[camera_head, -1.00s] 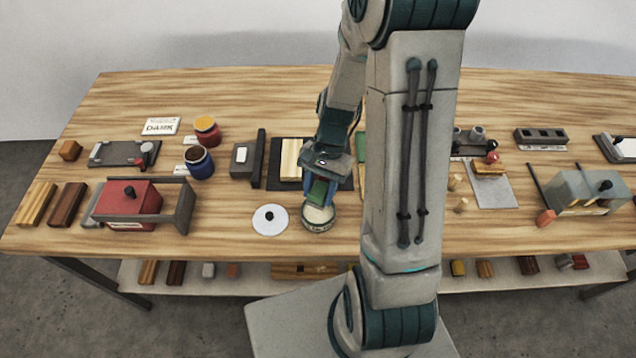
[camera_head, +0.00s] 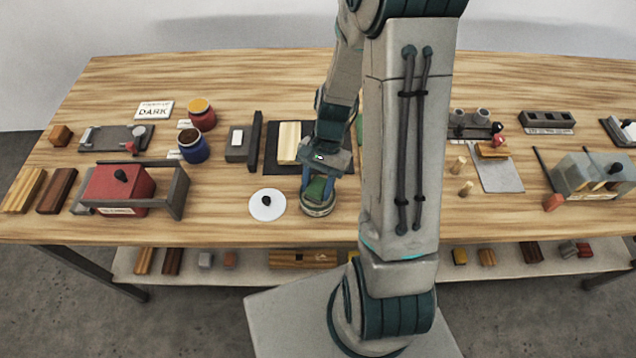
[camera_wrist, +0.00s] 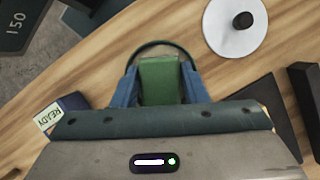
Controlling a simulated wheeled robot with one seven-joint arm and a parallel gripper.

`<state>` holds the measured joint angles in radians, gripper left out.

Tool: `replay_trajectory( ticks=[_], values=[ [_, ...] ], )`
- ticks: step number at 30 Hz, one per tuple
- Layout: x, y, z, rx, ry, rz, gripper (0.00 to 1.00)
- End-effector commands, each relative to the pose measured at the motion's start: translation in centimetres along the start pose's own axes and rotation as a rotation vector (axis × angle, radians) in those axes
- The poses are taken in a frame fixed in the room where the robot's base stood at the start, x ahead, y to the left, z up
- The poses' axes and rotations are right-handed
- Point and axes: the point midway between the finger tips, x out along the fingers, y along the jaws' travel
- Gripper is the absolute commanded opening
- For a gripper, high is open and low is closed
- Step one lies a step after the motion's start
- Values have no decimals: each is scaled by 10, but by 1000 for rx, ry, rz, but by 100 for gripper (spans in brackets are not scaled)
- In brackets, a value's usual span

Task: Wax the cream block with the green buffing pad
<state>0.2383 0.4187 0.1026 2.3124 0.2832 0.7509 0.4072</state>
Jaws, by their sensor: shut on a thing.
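The cream block (camera_head: 289,142) lies on a dark mat (camera_head: 271,160) at the middle of the table, just behind and left of my gripper. My gripper (camera_head: 317,191) is shut on the green buffing pad (camera_head: 316,188) and points down over the round tin (camera_head: 318,209). In the wrist view the pad (camera_wrist: 160,80) sits between the two blue fingers, with the tin's dark rim (camera_wrist: 158,43) curving around it. The pad's lower end is hidden, so I cannot tell whether it touches the tin's contents.
A white disc lid with a dark knob (camera_head: 267,205) lies left of the tin. A dark upright fence (camera_head: 255,141) stands left of the mat. Bare table lies in front of the tin.

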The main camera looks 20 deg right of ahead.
Motion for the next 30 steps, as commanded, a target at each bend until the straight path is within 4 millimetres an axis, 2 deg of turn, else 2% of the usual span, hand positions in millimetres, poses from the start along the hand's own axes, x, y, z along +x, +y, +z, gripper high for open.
replay_trajectory(
  ticks=[30],
  values=[
    [8, 0, -3, 0, 0, 0, 17]
  ],
)
